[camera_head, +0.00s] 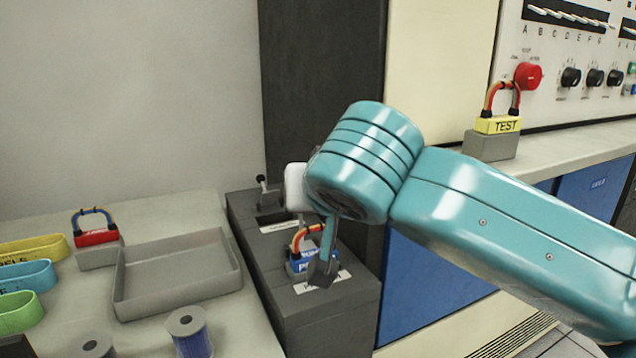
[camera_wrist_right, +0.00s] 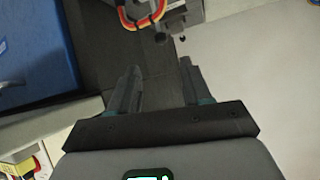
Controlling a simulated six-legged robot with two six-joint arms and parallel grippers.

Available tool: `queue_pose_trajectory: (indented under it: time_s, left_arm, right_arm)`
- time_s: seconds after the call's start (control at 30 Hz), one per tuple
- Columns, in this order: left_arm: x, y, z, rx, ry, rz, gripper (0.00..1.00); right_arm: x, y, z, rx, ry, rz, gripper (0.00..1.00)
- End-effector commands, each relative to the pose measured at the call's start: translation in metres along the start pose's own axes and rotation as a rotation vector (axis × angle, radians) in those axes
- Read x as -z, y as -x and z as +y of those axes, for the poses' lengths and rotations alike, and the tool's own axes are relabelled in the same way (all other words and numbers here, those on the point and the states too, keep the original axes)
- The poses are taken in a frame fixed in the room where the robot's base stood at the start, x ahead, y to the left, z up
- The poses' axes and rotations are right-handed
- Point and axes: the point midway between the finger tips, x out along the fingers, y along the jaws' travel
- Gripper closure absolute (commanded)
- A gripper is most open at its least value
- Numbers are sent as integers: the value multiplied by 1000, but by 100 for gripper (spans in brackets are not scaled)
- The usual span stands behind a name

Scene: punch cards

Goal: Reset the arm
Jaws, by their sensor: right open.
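My right arm comes in from the right in the head view. Its gripper (camera_head: 322,272) points down over the dark grey cabinet (camera_head: 340,308), in front of a blue plug block (camera_head: 303,265) with an orange cable loop. The finger partly hides this block and its lettering. In the right wrist view the gripper (camera_wrist_right: 160,66) has its two fingers apart with nothing between them. A red, yellow and black cable loop (camera_wrist_right: 128,20) lies beyond the fingertips, apart from them. My left gripper is not in view.
A small lever (camera_head: 262,183) stands on the cabinet. Left, a table holds a grey tray (camera_head: 130,290), a red plug block (camera_head: 97,237), coloured bands (camera_head: 25,276) and a spool (camera_head: 189,335). Right, a yellow TEST block (camera_head: 498,125) stands on a ledge below a control panel (camera_head: 545,60).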

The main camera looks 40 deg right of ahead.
Motion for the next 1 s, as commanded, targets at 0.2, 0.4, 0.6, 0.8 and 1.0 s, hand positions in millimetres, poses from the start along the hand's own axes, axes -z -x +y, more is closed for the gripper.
queue_pose_trajectory:
  time_s: [0.2,0.4,0.6,0.8,1.0]
  left_arm:
    - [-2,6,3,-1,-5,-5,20]
    - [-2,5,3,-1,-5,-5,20]
    - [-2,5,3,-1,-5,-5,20]
    - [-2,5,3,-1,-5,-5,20]
    - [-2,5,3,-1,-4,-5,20]
  right_arm:
    - [1,24,0,1,0,1,52]
    - [0,25,0,-1,0,0,52]
    - [0,25,0,-1,0,0,52]
    - [0,25,0,-1,1,0,52]
    - [-1,26,0,-1,1,0,52]
